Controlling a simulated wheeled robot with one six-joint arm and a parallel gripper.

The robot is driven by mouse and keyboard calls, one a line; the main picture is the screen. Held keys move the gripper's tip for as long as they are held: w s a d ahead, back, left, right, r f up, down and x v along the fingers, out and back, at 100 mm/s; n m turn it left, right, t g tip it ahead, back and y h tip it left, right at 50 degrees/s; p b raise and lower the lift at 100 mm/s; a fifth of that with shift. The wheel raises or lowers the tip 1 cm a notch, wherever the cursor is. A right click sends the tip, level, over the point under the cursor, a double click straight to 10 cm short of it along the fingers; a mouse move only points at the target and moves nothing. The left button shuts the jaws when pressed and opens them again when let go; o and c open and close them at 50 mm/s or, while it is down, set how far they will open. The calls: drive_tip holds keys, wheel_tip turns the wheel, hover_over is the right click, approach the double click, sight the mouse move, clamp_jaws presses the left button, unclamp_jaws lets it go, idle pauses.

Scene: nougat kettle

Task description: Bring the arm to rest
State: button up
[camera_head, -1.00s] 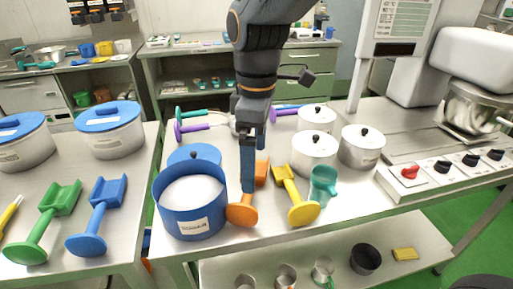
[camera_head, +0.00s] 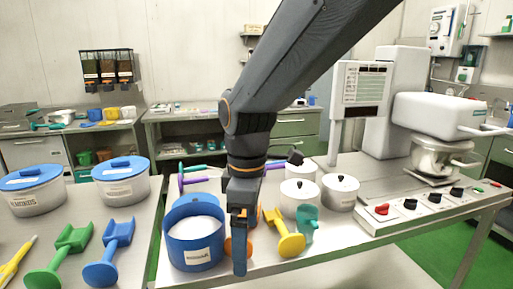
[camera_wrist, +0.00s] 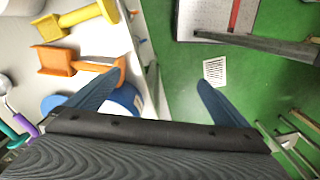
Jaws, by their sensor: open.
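The blue pot (camera_head: 193,253) with white contents is just left of the gripper.
Blue-lidded tubs (camera_head: 122,188) and green and blue scoops (camera_head: 112,250) are on the left table.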

drive_tip(key=s+d+f+m, duration=0.2)
drive_tip(key=d+f+m, duration=0.3)
drive_tip(key=d+m, duration=0.3)
drive_tip(key=s+d+f+m, duration=0.2)
drive_tip(key=d+f+m, duration=0.4)
drive_tip(key=d, duration=0.7)
drive_tip(key=m, duration=0.2)
drive_tip(key=shift+m+t, duration=0.3)
